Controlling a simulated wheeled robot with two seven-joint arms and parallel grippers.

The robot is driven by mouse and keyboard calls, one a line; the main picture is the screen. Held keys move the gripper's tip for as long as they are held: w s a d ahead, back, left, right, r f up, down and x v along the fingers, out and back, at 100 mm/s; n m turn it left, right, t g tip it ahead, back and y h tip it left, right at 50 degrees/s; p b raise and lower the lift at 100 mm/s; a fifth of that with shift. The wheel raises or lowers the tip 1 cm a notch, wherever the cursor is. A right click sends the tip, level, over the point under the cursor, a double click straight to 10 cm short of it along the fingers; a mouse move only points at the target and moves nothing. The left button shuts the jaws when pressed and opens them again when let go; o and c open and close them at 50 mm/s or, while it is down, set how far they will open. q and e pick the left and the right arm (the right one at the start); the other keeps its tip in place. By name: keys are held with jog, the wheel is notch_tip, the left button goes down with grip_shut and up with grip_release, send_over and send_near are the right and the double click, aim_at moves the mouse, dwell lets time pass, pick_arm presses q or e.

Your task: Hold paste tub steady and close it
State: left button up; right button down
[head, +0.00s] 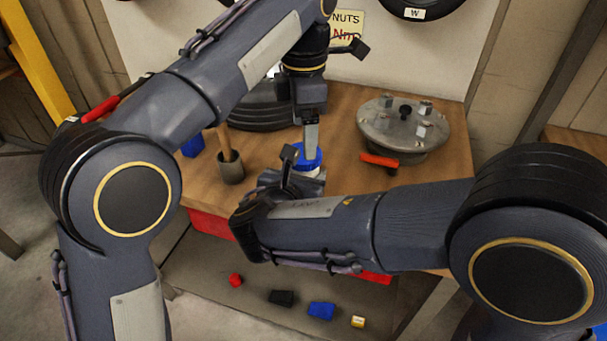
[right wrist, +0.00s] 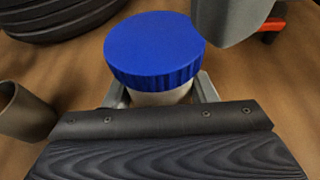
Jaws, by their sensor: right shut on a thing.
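The paste tub (right wrist: 160,97) has a pale body and a ribbed blue lid (right wrist: 155,45), and stands on the wooden bench. The lid (head: 307,158) sits on top of the tub; I cannot tell how tightly it is seated. My right gripper (right wrist: 163,90) is shut around the tub's body below the lid, a finger on each side. My left gripper (head: 311,140) comes down from above at the lid. In the right wrist view a grey finger end shows at the lid's right edge. Whether the left jaws are open or shut cannot be made out.
A steel hub with studs (head: 403,128) and an orange-handled tool (head: 380,160) are to the right. A grey cup (head: 231,168) with a wooden handle stands left, near a blue block (head: 193,146). A black tyre (head: 258,108) lies behind. Small coloured pieces lie below the bench.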

aim_at(304, 172)
pick_arm(q)
jog(key=shift+c, duration=1)
jog(key=shift+w+r+n, duration=0.15)
jog(key=shift+r+n, duration=0.25)
jog(key=shift+c, duration=0.4)
notch_tip(304, 172, up, 3)
jog(key=shift+f+n, duration=0.15)
jog(key=shift+n, duration=1.05)
jog(key=shift+f, duration=0.1)
jog(key=shift+f, duration=3.95)
